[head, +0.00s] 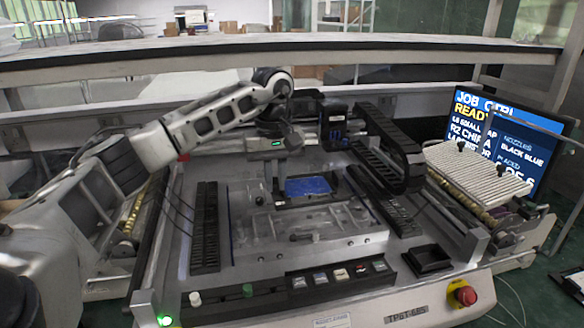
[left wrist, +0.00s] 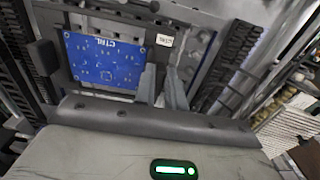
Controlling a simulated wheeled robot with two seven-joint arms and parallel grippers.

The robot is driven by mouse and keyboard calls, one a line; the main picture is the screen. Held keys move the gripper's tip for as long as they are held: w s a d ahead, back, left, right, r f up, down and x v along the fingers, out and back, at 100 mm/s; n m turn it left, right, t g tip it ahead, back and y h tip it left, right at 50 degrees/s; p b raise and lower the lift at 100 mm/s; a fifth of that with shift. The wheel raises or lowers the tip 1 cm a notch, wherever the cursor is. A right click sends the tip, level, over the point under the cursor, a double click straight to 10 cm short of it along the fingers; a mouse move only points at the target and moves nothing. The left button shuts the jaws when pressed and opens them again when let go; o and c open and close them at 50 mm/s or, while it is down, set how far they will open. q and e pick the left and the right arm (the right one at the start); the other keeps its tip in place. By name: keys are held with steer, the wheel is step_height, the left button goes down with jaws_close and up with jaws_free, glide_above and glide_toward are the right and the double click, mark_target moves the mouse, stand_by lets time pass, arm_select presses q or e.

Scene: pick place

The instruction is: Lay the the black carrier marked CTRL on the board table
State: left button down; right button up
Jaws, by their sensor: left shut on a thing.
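The black carrier (head: 303,203) holds a blue board (head: 307,187) over the far part of the grey board table (head: 250,245). In the left wrist view the blue board (left wrist: 105,65) shows the letters CTRL upside down, and the carrier's edge bears a small white label (left wrist: 165,41). My left gripper (head: 283,172) comes down at the carrier's far left side. In the left wrist view its fingers (left wrist: 160,75) are shut on the carrier's edge beside the board. I cannot tell whether the carrier touches the table. My right gripper is not in view.
A dark placement head (head: 335,125) and a black cable chain (head: 390,145) stand close behind and right of the carrier. Black ribbed strips (head: 206,225) line the left side. A small black tray (head: 428,259) lies front right. The table's near part is largely clear.

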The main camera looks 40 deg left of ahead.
mark_target(276, 194)
arm_select(q)
steer(key=shift+w+f, duration=0.1)
steer(key=shift+f, duration=0.1)
steer(key=shift+s+f+b, duration=0.2)
steer(key=shift+f+b, duration=0.15)
steer(key=shift+f, duration=0.05)
step_height(276, 194, down, 3)
steer(key=shift+r+b, duration=0.15)
steer(key=shift+b, duration=0.75)
steer(key=shift+f+b, duration=0.75)
steer(key=shift+f, duration=0.05)
steer(key=shift+w+f, duration=0.1)
steer(key=shift+f, duration=0.6)
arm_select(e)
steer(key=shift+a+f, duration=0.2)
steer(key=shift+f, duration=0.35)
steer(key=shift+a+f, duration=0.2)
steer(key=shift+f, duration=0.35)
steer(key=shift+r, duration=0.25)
arm_select(q)
steer(key=shift+d, duration=0.1)
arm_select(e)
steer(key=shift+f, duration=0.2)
